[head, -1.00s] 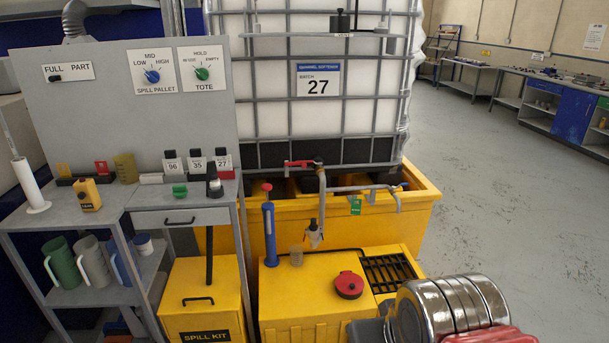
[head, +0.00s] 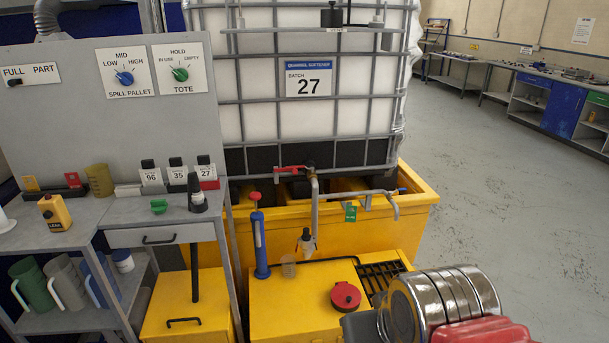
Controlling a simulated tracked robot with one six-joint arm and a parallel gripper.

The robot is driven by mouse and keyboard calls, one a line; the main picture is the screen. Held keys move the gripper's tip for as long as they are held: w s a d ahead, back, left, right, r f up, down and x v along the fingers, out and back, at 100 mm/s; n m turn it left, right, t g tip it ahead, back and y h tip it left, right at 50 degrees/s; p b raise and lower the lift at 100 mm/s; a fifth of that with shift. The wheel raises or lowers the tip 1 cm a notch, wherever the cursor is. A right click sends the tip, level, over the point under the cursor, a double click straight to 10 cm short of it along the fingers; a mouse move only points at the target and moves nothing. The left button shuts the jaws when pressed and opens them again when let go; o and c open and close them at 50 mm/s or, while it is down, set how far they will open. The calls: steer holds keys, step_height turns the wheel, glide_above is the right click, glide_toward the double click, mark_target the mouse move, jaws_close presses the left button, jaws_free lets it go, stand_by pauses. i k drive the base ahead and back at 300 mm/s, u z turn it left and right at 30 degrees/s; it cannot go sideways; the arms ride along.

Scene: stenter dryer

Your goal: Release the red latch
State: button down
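A small red lever (head: 290,168) sits at the top of the grey outlet pipe on the front of the caged white tote (head: 258,118). It lies about level, pointing left. It is the red part most like a latch, but I cannot tell for sure that it is the latch. A red round cap (head: 345,296) lies on the yellow box below, and a red knob tops a blue cylinder (head: 259,243). My arm's chrome and red links fill the lower right, well apart from the lever. My gripper's fingers do not show.
A yellow spill pallet (head: 415,212) stands under the tote. A grey bench with a drawer (head: 165,235) and a switch panel (head: 85,110) stand at left. A side pipe with a green tag (head: 350,213) juts out. The floor (head: 500,215) at right is clear.

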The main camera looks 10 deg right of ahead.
mark_target(294, 169)
steer(key=i, duration=1.3)
steer(key=u, duration=0.05)
